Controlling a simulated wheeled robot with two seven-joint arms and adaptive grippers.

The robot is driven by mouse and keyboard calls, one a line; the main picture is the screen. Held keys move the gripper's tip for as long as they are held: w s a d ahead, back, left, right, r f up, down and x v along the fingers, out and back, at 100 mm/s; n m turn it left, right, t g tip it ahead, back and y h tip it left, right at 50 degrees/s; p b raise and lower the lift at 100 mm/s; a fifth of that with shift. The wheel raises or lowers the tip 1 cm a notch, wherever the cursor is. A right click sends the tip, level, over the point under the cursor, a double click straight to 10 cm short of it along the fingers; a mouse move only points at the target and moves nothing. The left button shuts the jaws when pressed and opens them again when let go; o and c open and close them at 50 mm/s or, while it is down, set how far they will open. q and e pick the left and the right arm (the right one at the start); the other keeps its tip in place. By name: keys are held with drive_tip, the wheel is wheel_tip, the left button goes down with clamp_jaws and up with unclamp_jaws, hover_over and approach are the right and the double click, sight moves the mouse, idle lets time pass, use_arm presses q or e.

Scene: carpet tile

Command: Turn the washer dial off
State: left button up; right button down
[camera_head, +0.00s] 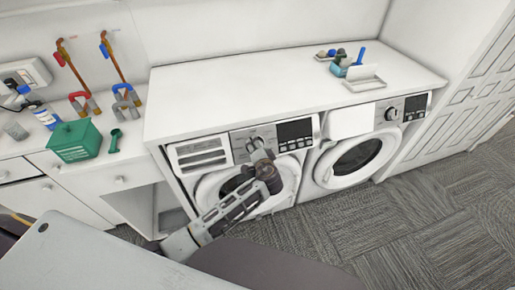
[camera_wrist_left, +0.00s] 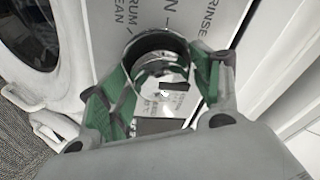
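The left washer (camera_head: 202,152) is a white front-loader with a round door, a drawer, a dark display and a control panel. Its dial (camera_head: 254,144) is partly hidden behind my left gripper (camera_head: 262,162), whose arm comes in from the lower left. In the left wrist view the dial (camera_wrist_left: 160,72) has a dark rim and a shiny silver face. The green-padded fingers of my left gripper (camera_wrist_left: 161,88) lie on both sides of it and appear to touch its rim. The dial's pointer setting cannot be read. My right gripper is not in view.
A second machine (camera_head: 338,165) with its own dial (camera_head: 392,114) stands to the right. A white counter (camera_head: 250,90) above carries a small tray (camera_head: 364,83). A green box (camera_head: 74,141) sits on the left cabinet. The carpet (camera_head: 400,215) in front is clear at right.

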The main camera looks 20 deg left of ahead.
use_arm(q)
drive_tip(key=shift+o, duration=0.4)
drive_tip(key=v, duration=1.2)
drive_tip(key=shift+f, duration=0.1)
idle(0.5)
